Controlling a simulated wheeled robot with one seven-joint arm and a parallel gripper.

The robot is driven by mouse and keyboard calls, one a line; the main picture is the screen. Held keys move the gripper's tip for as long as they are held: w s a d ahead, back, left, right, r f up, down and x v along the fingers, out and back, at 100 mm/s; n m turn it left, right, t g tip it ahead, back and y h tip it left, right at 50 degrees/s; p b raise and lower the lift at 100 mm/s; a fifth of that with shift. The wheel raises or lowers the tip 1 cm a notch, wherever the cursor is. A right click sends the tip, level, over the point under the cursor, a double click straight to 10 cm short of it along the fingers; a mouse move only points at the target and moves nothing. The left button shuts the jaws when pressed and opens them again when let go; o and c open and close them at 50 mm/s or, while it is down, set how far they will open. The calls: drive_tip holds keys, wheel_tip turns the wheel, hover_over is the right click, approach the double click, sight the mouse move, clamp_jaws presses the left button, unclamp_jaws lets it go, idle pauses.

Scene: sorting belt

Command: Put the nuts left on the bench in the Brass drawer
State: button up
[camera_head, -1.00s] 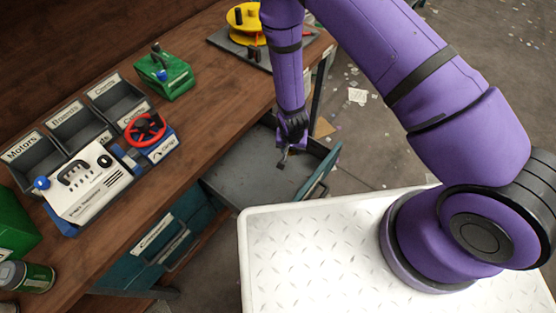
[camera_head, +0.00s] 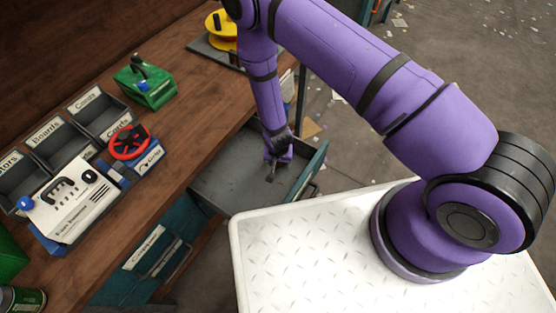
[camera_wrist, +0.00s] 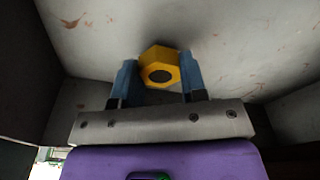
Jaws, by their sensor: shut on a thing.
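The drawer's pale, scuffed interior (camera_wrist: 250,50) fills most of the wrist view. The open drawer's label is not readable. I see no loose nut on the visible bench top (camera_head: 160,130).
On the bench stand labelled bins (camera_head: 58,145), a white device (camera_head: 67,200), a red-wheeled valve (camera_head: 130,142), a green box (camera_head: 146,82) and a yellow spool (camera_head: 220,24). A closed teal drawer (camera_head: 152,250) is nearby. My white base top is close to the open drawer.

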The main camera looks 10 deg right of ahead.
sight(278, 165)
drive_tip(key=shift+f, duration=0.55)
drive_tip(key=o, duration=1)
drive_tip(key=r, duration=0.4)
drive_tip(key=s+r, duration=0.1)
drive_tip(key=r, duration=0.8)
drive_tip(key=shift+s+a, duration=0.15)
drive_tip(key=shift+s, duration=0.05)
